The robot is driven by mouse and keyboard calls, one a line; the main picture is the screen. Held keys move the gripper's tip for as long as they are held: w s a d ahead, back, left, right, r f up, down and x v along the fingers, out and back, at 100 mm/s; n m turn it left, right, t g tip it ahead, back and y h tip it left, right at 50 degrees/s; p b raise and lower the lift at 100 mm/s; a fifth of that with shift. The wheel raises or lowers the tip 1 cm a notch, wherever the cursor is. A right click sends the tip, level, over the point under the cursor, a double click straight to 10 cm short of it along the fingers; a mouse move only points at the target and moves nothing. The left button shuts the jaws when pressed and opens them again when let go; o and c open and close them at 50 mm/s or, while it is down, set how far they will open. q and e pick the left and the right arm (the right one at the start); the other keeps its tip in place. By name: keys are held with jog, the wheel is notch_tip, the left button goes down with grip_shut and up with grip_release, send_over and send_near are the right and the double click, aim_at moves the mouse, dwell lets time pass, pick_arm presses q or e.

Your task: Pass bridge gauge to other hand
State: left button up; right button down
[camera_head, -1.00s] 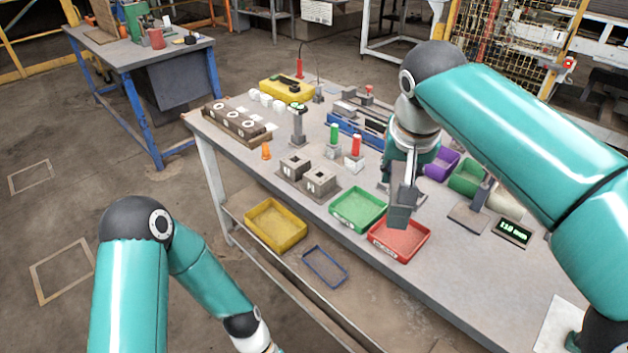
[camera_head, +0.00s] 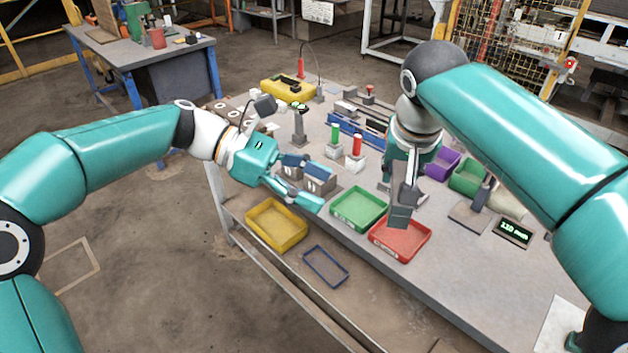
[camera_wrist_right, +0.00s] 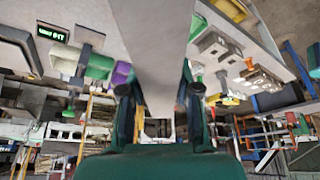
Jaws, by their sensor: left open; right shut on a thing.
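The bridge gauge, seen as a grey block (camera_head: 399,216), hangs from my right gripper (camera_head: 408,188) above the red tray. My right gripper is shut on its upper end. In the right wrist view the gauge (camera_wrist_right: 150,45) fills the middle between the two dark fingers (camera_wrist_right: 158,92). My left gripper (camera_head: 325,191) is open and empty, left of the gauge and apart from it. Its fingers point right, over the front of the table near the green tray. It partly hides the two hollow bricks (camera_head: 319,181) behind it.
A red tray (camera_head: 417,255), a green tray (camera_head: 347,221) and a yellow tray (camera_head: 262,237) line the front. Red and green posts (camera_head: 356,146) stand behind my left fingers. A small display (camera_head: 513,232) sits at the right. Space between my grippers is open.

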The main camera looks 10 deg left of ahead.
jog(key=shift+r, duration=0.1)
pick_arm(q)
jog(key=r+x, duration=0.1)
jog(key=x, duration=1)
jog(key=shift+s+d+f, duration=0.15)
jog(key=shift+d+f, duration=0.05)
jog(key=shift+d, duration=0.35)
grip_shut()
pick_arm(e)
jog(key=c, duration=0.7)
grip_release()
jog(key=shift+c, duration=0.2)
